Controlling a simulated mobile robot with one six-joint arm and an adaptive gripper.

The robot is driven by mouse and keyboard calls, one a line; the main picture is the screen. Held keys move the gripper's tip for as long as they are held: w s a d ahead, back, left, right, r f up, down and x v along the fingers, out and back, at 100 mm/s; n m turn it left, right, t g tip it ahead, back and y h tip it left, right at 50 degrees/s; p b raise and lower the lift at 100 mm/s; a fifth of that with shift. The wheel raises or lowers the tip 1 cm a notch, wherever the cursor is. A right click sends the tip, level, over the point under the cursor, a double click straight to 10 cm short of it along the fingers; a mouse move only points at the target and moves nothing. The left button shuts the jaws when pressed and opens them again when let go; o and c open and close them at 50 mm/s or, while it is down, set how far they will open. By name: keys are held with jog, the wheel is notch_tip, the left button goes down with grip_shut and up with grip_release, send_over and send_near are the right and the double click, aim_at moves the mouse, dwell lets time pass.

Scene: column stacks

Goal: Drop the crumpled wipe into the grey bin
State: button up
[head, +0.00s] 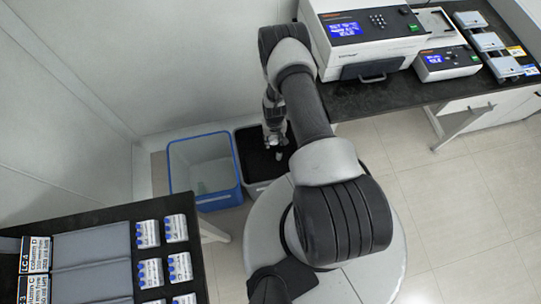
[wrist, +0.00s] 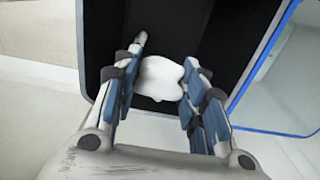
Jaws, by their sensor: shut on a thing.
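The crumpled wipe (wrist: 160,78) is a white lump between the two blue-padded fingers of my gripper (wrist: 162,85) in the wrist view. The gripper is shut on it. In the head view my gripper (head: 275,143) points down over the grey bin (head: 262,187), which has a black interior. The wipe shows there as a small pale spot (head: 280,154) below the fingertips. In the wrist view the bin's dark inside (wrist: 190,40) lies behind the wipe. How far the wipe is above the bin floor cannot be told.
A blue-rimmed bin (head: 238,178) stands just left of the grey bin, with a small pale item inside. A dark bench (head: 375,98) with instruments is at the upper right. A black table (head: 120,212) with racks and several small boxes is at lower left.

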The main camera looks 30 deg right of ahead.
notch_tip(320, 180, down, 4)
jog(key=shift+f+b, duration=0.1)
jog(key=shift+b, duration=1.1)
jog(key=o, duration=0.8)
notch_tip(320, 180, up, 12)
jog(key=shift+r, duration=0.1)
